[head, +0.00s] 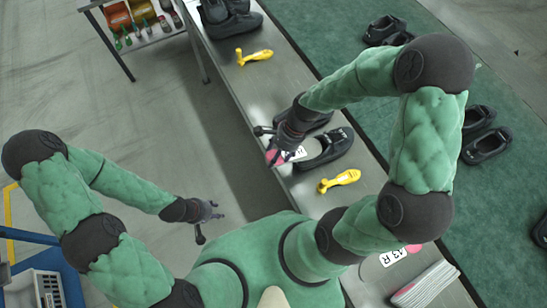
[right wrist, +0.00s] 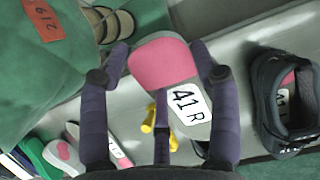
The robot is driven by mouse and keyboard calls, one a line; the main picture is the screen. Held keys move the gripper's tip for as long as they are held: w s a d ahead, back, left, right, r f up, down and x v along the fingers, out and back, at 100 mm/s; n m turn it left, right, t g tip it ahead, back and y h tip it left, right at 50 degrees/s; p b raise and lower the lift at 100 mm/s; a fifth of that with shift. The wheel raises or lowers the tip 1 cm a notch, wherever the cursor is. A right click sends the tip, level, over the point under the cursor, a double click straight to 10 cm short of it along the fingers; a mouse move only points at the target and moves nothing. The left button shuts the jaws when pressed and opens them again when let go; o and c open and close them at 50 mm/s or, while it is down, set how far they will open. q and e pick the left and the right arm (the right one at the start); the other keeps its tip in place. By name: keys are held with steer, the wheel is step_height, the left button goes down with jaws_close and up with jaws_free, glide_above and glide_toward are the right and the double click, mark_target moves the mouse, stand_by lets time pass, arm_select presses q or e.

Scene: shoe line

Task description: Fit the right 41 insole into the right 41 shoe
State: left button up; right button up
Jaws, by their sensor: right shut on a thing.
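The 41 R insole (right wrist: 180,92) has a pink heel and a white label; it also shows in the head view (head: 273,158). My right gripper (head: 278,139) is shut on it, with fingers on both sides in the right wrist view (right wrist: 160,75). In the head view it overhangs the table edge beside a black shoe (head: 341,146). A second black shoe is partly hidden behind the gripper. My left gripper (head: 212,220) is open and empty, away from the table.
A stack of insoles (head: 427,286) lies at the near end. A rack (head: 140,28) stands at upper left.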

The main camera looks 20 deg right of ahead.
mark_target(309, 149)
steer(key=shift+w+d+r+y+b, duration=0.15)
steer(key=shift+d+y+b, duration=0.55)
steer(key=shift+d+b, duration=0.45)
steer(key=shift+w+d+f+b, duration=0.1)
steer(key=shift+d+f+b, duration=0.15)
steer(key=shift+d+b, duration=0.25)
steer(key=shift+d+f+b, duration=0.25)
steer(key=shift+d+b, duration=0.2)
steer(key=shift+w+d+f+b, duration=0.1)
steer(key=shift+d+f, duration=0.3)
steer(key=shift+d, duration=0.3)
steer(key=shift+w+d+f+b, duration=0.1)
steer(key=shift+d+f+b, duration=0.05)
steer(key=shift+d+f, duration=0.4)
steer(key=shift+d+f+b, duration=0.1)
steer(key=shift+d+f, duration=0.2)
steer(key=shift+d, duration=0.5)
steer(key=shift+h, duration=0.6)
steer(key=shift+w+d+f+b, duration=0.1)
steer(key=shift+d+f, duration=0.25)
steer(key=shift+d, duration=0.6)
steer(key=shift+w+d+f+b, duration=0.1)
steer(key=shift+d+f, duration=0.25)
steer(key=shift+d, duration=0.55)
steer(key=shift+w+d+f+b, duration=0.1)
steer(key=shift+d+f, duration=0.25)
steer(key=shift+d, duration=0.6)
steer(key=shift+s+f+h, duration=0.1)
steer(key=shift+f+h, duration=0.3)
steer(key=shift+f, duration=0.5)
